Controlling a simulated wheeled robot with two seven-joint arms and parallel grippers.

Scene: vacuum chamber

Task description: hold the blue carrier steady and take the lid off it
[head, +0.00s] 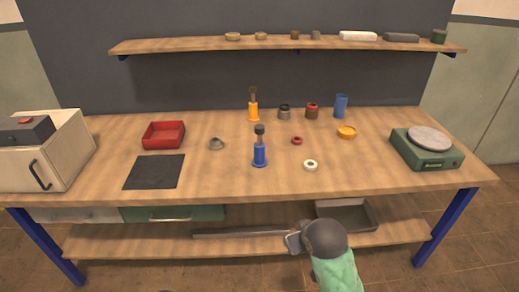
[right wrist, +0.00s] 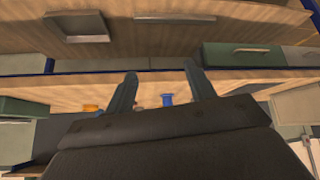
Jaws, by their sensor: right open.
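The blue carrier (head: 260,156) stands upright near the middle of the bench top. A dark cap, which looks like its lid (head: 259,129), sits on top of it. In the right wrist view a small blue piece, likely the carrier (right wrist: 167,99), shows beyond and between the fingers. My right gripper (head: 292,241) is in front of the bench, apart from the carrier, and it shows in its own wrist view (right wrist: 157,85) with fingers spread and nothing between them. My left gripper is not in view.
A similar orange carrier (head: 253,111) stands behind the blue one. A white ring (head: 311,165), a red ring (head: 297,141) and a grey funnel-like piece (head: 216,144) lie nearby. A red tray (head: 164,135) and dark mat (head: 154,171) are left, a green scale (head: 427,150) right.

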